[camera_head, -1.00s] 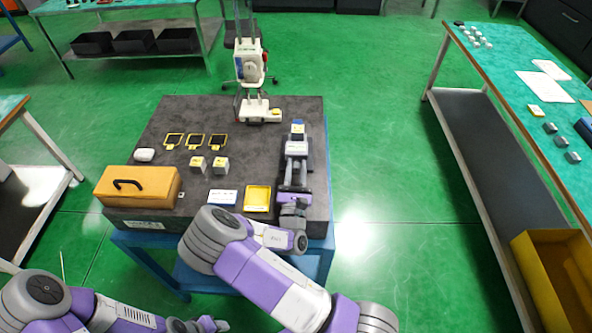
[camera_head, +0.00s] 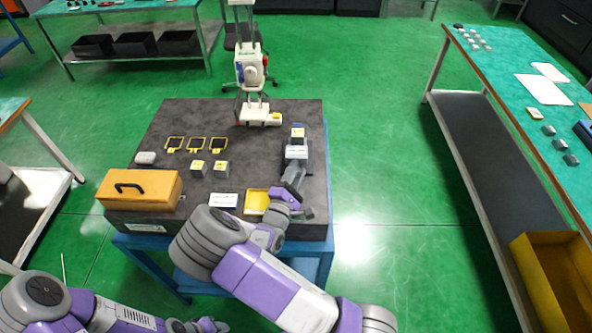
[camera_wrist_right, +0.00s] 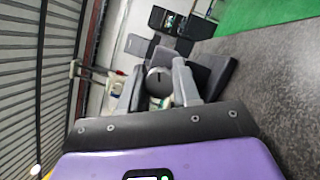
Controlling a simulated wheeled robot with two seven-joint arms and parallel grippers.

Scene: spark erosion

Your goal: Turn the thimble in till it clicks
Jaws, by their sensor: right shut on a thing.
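The thimble (camera_wrist_right: 158,83) shows in the right wrist view as a round dark end between the two fingers of my right gripper (camera_wrist_right: 157,88). The gripper is shut on it. In the head view my right gripper (camera_head: 291,178) is at the near side of a grey and white device (camera_head: 297,152) on the right of the dark bench top, and it hides the thimble there. The wrist is tilted in the right wrist view. My left gripper (camera_head: 208,325) is at the bottom edge of the head view, away from the bench, too small to read.
A yellow tray (camera_head: 256,202) lies close to my right wrist, with a white card (camera_head: 223,200) beside it. An orange case (camera_head: 140,189) stands at the bench's left. Small blocks, yellow-framed pieces (camera_head: 196,144) and a white stand (camera_head: 252,110) are farther back. The bench middle is largely clear.

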